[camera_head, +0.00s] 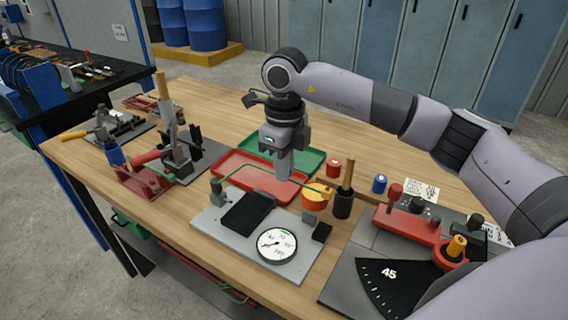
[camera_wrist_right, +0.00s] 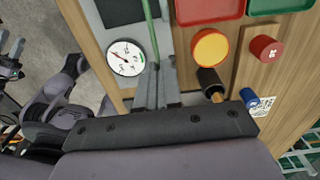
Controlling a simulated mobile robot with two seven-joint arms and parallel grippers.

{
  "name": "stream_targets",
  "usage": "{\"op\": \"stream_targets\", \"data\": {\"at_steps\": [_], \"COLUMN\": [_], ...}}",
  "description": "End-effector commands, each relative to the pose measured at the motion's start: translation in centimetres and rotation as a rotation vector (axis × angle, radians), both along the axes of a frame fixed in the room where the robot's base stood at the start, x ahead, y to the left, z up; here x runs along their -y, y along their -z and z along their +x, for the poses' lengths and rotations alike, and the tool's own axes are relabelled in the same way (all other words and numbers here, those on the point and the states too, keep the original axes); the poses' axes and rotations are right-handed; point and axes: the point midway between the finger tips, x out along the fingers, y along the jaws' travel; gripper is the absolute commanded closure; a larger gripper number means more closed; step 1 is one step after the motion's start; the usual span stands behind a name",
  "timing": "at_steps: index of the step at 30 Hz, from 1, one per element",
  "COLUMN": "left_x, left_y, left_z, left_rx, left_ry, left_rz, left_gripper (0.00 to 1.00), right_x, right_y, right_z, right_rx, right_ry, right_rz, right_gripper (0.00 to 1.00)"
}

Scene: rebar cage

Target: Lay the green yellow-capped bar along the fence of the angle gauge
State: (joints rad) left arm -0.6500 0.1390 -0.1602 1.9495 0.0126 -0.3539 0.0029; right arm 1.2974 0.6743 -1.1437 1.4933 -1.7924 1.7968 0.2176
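My right gripper (camera_head: 284,172) is above the bench over the front of the red tray. It looks shut on the thin green bar (camera_head: 312,186), which has a bend toward its left end; the bar also shows at the fingertips in the right wrist view (camera_wrist_right: 151,28). I cannot make out its yellow cap. A grey plate (camera_head: 218,229) with a black block and a round dial (camera_head: 277,245) lies in front; I take it for the angle gauge, its fence unclear. The bar is above and behind it.
A red tray (camera_head: 224,176) and a green tray (camera_head: 312,158) lie behind. An orange round container (camera_head: 308,200), a black holder with a wooden handle (camera_head: 343,205), and red and blue cans stand right. A red-levered fixture with a 45 scale (camera_head: 388,283) is front right.

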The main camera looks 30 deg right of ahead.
Motion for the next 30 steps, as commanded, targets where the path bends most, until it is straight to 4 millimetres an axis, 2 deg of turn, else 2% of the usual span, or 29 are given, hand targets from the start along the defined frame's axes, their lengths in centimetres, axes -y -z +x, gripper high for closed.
{"op": "stream_targets", "data": {"at_steps": [1, 18, 24, 30], "left_x": [0.0, -0.1, -0.1, -0.1], "left_y": [0.8, 5.6, 6.6, 6.6], "left_z": [0.0, 0.0, 0.0, 0.0], "left_rx": [0.000, 0.000, 0.000, 0.000], "left_ry": [0.000, -0.001, 0.000, 0.000], "left_rz": [0.000, 0.001, 0.001, 0.001], "left_gripper": [0.57, 0.57, 0.57, 0.57], "right_x": [0.0, 0.0, 0.0, 0.0], "right_y": [1.0, 7.8, 9.3, 9.5], "right_z": [0.0, 0.0, 0.0, 0.0], "right_rx": [-0.001, 0.000, 0.000, 0.000], "right_ry": [0.000, 0.000, 0.000, 0.000], "right_rz": [-0.001, 0.000, 0.000, 0.000], "right_gripper": [1.00, 1.00, 1.00, 1.00]}}
